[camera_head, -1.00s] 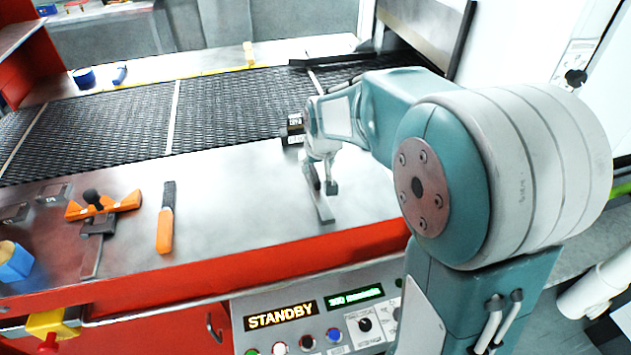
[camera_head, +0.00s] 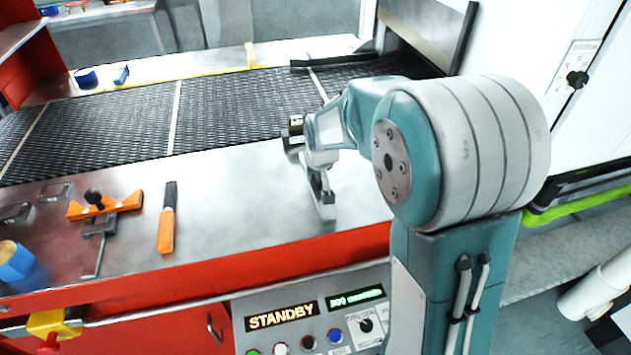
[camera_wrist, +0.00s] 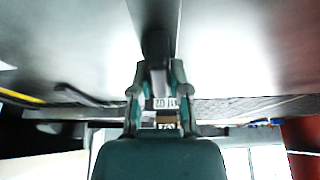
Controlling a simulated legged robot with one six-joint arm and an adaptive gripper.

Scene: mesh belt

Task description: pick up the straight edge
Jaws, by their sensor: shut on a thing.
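The straight edge is a narrow grey metal bar (camera_head: 326,213) at the front right of the steel table, near its front edge. My gripper (camera_head: 325,193) is shut on it from above. In the wrist view the bar (camera_wrist: 155,18) runs away from my gripper (camera_wrist: 157,75) as a dark strip between the fingers. Part of the bar is hidden behind my fingers. I cannot tell whether it still touches the table.
An orange-handled scraper (camera_head: 167,225), an orange tool with a black knob (camera_head: 100,208) and a blue tape roll (camera_head: 14,262) lie left. The mesh belt (camera_head: 230,105) runs behind. A control panel (camera_head: 310,320) is below the front edge. The table's middle is clear.

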